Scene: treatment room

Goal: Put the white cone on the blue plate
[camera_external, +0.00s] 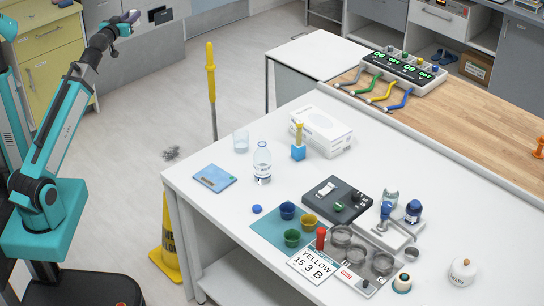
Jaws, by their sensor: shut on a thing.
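My gripper (130,17) is at the upper left, raised over the floor and well away from the white table. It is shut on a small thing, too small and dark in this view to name. A teal mat (262,233) lies under coloured cups. A small whitish, cone-like piece (402,282) with a green base stands at the table's front. I cannot tell whether it is the white cone.
A clear bottle (262,163), a glass (241,141) and a white box (322,131) stand near the blue square. A dark device (350,209), metal dishes (341,237) and a white round jar (463,271) are further right. A yellow-handled pole (211,82) rises beyond the table's left edge.

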